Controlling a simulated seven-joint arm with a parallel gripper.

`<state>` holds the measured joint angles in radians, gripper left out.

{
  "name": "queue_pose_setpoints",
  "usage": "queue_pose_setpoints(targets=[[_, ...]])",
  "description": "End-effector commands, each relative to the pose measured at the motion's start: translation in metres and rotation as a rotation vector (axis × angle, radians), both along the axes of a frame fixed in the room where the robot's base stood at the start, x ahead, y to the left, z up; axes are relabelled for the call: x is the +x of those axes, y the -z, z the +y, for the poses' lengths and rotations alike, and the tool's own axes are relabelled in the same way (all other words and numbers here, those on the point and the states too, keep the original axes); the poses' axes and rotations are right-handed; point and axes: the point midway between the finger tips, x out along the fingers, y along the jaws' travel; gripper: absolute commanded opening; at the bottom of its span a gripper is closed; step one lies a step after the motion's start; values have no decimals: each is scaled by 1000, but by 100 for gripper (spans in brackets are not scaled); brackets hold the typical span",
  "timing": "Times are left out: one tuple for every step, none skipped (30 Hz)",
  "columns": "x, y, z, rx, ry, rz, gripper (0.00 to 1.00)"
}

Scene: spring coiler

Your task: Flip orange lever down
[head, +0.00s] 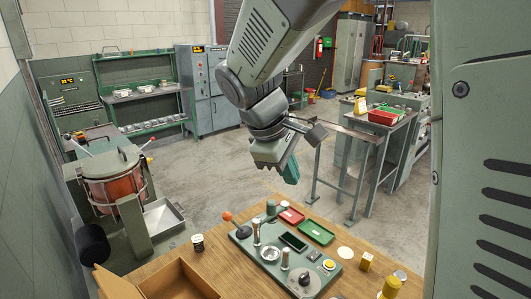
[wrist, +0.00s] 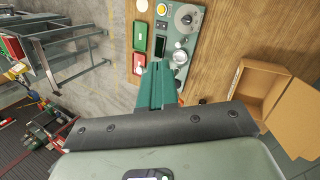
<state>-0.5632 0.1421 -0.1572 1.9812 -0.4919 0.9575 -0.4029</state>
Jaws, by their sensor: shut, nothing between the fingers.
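The orange lever (head: 227,216) is a ball on a short stem at the left end of the green control panel (head: 262,243). Its stem leans up and to the left from the panel. My gripper (head: 291,171) is above and beyond the panel, apart from the lever, with its green fingers pointing down. The fingers are together and empty. In the wrist view, my gripper (wrist: 158,70) overlaps the near end of the panel (wrist: 183,50).
The panel sits on a wooden table (head: 166,258) with posts, a dial (head: 304,281) and a yellow button (head: 329,265). A red tray (head: 291,216) and a green tray (head: 317,232) lie behind it. An open cardboard box (head: 178,283) stands at the front left.

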Motion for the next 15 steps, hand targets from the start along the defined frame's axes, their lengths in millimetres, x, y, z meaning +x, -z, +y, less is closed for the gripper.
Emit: queue_pose_setpoints(targets=[[12,14,16,-58,-72,24,0],[19,20,24,-92,-112,35,0],[27,29,34,-137,-165,49,0],[34,36,42,-171,-206,59,0],[39,44,51,-207,-248,68,0],[46,54,62,-254,-303,82,0],[51,61,71,-289,-343,90,0],[56,69,80,-327,-385,98,0],[61,80,92,-376,-440,110,0],[65,88,102,-413,-483,119,0],[69,96,112,-452,-524,125,0],[73,108,125,-503,-580,134,0],[75,117,135,-542,-622,142,0],[77,126,145,-581,-665,147,0],[79,137,159,-634,-722,154,0]])
